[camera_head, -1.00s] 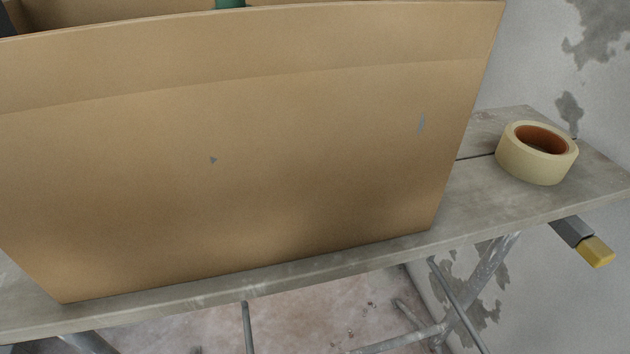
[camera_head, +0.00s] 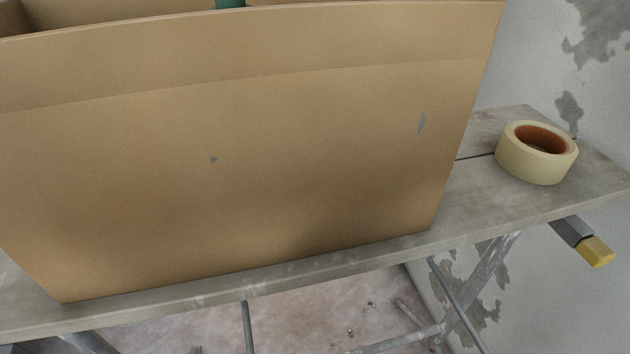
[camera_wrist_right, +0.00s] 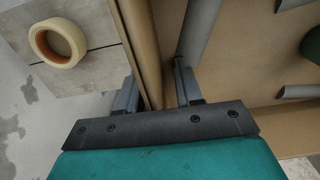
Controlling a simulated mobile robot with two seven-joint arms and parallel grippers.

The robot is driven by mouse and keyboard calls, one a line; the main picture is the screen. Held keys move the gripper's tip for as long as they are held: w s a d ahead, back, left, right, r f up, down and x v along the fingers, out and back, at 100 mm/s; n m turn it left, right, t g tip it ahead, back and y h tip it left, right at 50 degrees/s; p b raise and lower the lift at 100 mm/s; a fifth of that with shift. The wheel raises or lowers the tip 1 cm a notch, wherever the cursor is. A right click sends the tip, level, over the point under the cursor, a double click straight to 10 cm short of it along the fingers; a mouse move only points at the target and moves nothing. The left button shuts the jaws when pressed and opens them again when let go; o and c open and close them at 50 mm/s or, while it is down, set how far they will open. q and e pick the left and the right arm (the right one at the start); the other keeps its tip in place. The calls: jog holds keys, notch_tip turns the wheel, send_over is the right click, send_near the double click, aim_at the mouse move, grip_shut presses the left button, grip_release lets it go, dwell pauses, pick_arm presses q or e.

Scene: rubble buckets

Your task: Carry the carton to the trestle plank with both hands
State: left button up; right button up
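The brown carton (camera_head: 230,160) fills the head view's left and middle and stands on the grey trestle plank (camera_head: 475,205), its bottom edge near the plank's front edge. In the right wrist view, my right gripper (camera_wrist_right: 157,85) straddles a carton wall (camera_wrist_right: 149,60), one finger outside and one inside. A gap shows between the wall and the inner finger, so the gripper looks open. My left gripper is in neither view now. The carton's far side and most of its inside are hidden in the head view.
A roll of cream tape (camera_head: 537,153) lies on the plank right of the carton. A yellow-tipped grey bar (camera_head: 590,245) sticks out below the plank's right end. Grey tubes (camera_wrist_right: 200,30) and a green object (camera_wrist_right: 312,45) are inside the carton. A patchy wall stands behind.

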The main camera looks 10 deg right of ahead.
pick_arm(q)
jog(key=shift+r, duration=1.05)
pick_arm(e)
jog(key=shift+r, duration=0.15)
notch_tip(320, 180, up, 12)
jog(key=shift+f, duration=0.15)
